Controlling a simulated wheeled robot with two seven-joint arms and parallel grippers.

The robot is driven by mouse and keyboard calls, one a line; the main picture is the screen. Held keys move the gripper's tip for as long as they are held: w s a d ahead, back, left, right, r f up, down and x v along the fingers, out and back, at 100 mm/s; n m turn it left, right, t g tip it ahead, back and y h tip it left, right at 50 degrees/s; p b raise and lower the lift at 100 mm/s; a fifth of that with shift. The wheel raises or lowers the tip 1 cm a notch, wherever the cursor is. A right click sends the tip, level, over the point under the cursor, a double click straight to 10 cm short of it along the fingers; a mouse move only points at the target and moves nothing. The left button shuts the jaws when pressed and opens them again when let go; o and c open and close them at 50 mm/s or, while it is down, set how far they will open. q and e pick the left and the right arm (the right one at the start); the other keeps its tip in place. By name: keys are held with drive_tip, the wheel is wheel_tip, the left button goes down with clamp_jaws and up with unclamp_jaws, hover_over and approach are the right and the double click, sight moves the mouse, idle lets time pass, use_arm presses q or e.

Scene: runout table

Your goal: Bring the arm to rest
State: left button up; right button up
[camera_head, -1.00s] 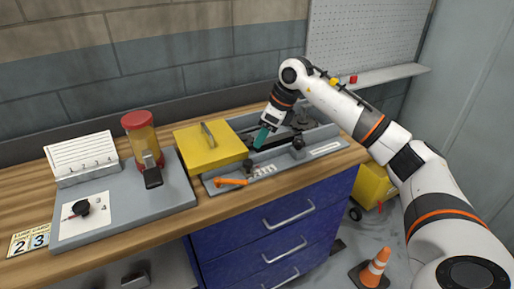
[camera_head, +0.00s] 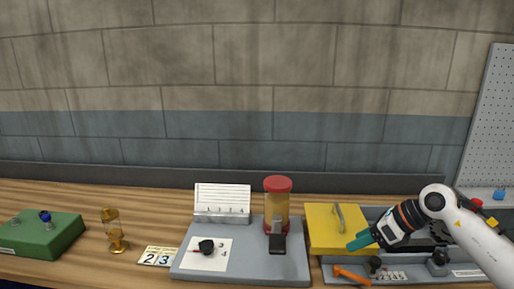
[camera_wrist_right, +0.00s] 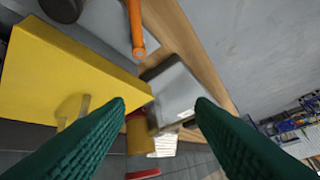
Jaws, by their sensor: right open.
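My right arm (camera_head: 480,245) comes in from the right edge in the head view. Its right gripper (camera_head: 357,243) has green fingers and points left, in front of the yellow lid (camera_head: 326,229) with its grey handle. In the right wrist view the two green fingers of the right gripper (camera_wrist_right: 160,105) are spread apart with nothing between them. The yellow lid (camera_wrist_right: 60,75) shows left of them there. My left gripper is not in view.
A grey board (camera_head: 215,266) carries a red-topped yellow container (camera_head: 277,205) and a white numbered card (camera_head: 222,199). An orange-handled tool (camera_head: 350,275) lies on the grey tray.

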drive_tip(key=s+a+r+m+t+y, duration=0.2)
drive_tip(key=a+r+m+t+y, duration=0.15)
drive_tip(key=a+m+t, duration=0.35)
drive_tip(key=s+a+r+m+t+y, duration=0.2)
drive_tip(key=a+m+t+y, duration=0.1)
drive_tip(key=a+m+y, duration=0.4)
drive_tip(key=s+d+f+m+h, duration=0.45)
drive_tip(key=f+m+h, duration=0.45)
drive_tip(key=m, duration=0.3)
drive_tip(key=s+d+f+m+h, duration=0.3)
drive_tip(key=d+f+m+h, duration=0.2)
drive_tip(key=f+m+h, duration=0.45)
drive_tip(key=s+a+f+m+g+y, duration=0.1)
drive_tip(key=s+f+m+g, duration=0.2)
drive_tip(key=s+f+g, duration=0.5)
drive_tip(key=s+a+f+m+g, duration=0.1)
drive_tip(key=s+f+m+g, duration=0.2)
drive_tip(key=s, duration=1)
wheel_tip(320, 180, down, 27)
drive_tip(key=s+g, duration=0.1)
drive_tip(key=s, duration=0.1)
drive_tip(key=s+d+f+g, duration=0.1)
drive_tip(key=s+d+f, duration=0.2)
drive_tip(key=s+f, duration=1.1)
drive_tip(key=shift+s+f+g, duration=0.2)
drive_tip(key=shift+s+g, duration=0.1)
drive_tip(key=shift+s, duration=0.5)
